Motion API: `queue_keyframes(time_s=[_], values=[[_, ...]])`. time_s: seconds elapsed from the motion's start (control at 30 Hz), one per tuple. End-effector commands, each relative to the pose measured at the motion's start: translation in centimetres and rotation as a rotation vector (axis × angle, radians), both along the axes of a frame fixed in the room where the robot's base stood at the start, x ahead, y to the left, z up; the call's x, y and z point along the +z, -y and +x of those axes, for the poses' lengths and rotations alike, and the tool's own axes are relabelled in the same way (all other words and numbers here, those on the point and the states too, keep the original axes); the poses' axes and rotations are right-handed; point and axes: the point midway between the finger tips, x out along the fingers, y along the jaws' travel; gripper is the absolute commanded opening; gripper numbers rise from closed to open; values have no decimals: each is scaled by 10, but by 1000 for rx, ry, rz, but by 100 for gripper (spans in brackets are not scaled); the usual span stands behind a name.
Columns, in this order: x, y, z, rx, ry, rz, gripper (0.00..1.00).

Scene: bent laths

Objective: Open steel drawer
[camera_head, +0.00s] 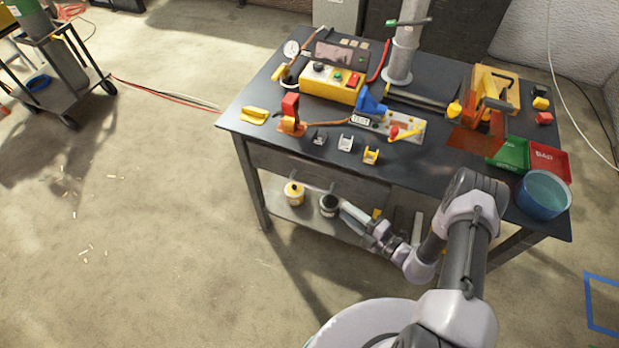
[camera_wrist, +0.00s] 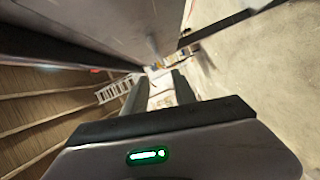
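The steel drawer (camera_head: 310,178) is a grey front under the dark tabletop of the workbench, and I see no clear gap that shows it open. Its handle is hard to make out in the head view. My gripper (camera_head: 352,214) is low in front of the bench, near the drawer's lower edge. In the wrist view, a large grey metal face (camera_wrist: 105,18), probably the drawer front, fills the top left. There my gripper's two dark fingers (camera_wrist: 159,92) stand apart with nothing visible held between them. A small knob-like part (camera_wrist: 152,46) shows beyond them; contact cannot be told.
The bench top (camera_head: 225,118) carries a yellow control box (camera_head: 331,84), clamps, a green tray (camera_head: 510,154), a red tray (camera_head: 549,160) and a blue bowl (camera_head: 544,196). A yellow jar (camera_head: 293,193) and dark can (camera_head: 328,206) stand on the lower shelf. Floor left is mostly clear.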

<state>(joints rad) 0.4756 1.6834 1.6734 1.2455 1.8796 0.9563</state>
Motion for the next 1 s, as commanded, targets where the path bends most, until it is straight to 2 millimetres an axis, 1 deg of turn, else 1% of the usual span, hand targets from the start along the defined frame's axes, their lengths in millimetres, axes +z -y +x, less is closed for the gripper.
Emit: queue_keyframes(time_s=[0.03,0.2,0.33,0.5,0.6,0.7,0.97,1.0], values=[[-3,-12,8,8,3,-2,33],[-8,-50,41,10,4,-2,33],[-10,-76,64,11,5,-3,33],[-12,-100,87,9,4,-3,33],[-13,-109,95,7,4,-3,33],[-12,-113,100,7,4,-3,33],[-11,-114,101,6,3,-2,33],[-12,-114,101,6,3,-2,27]])
